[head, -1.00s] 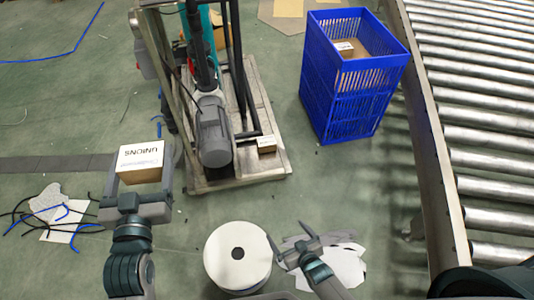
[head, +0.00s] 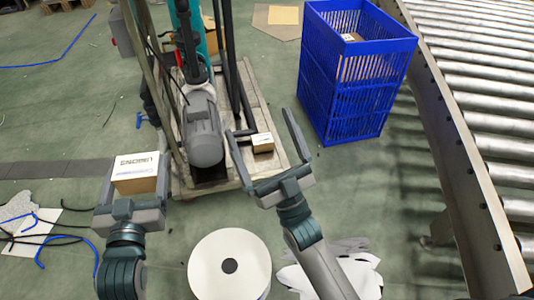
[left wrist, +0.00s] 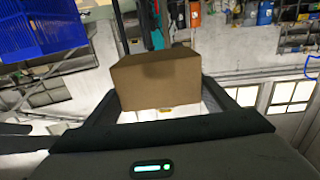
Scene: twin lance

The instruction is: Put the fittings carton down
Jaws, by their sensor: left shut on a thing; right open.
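A brown carton with a white top lettered UNIONS (head: 135,184) is held in my left gripper (head: 138,172), one finger along each side. I take it as the fittings carton. The left wrist view also shows the carton (left wrist: 155,82), its plain brown face between the fingers. It is held up in the air; the floor lies beyond it. My right gripper (head: 259,122) is open and empty. In the head view its fingers frame a second, small carton (head: 263,143) on the pump's base; I cannot tell the height between them.
A pump with a grey motor (head: 204,130) stands on a framed base (head: 220,186). A blue crate (head: 345,95) stands behind right, with a carton (head: 352,37) inside. A roller conveyor (head: 490,110) runs along the right. A white roll (head: 230,272) stands at the front.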

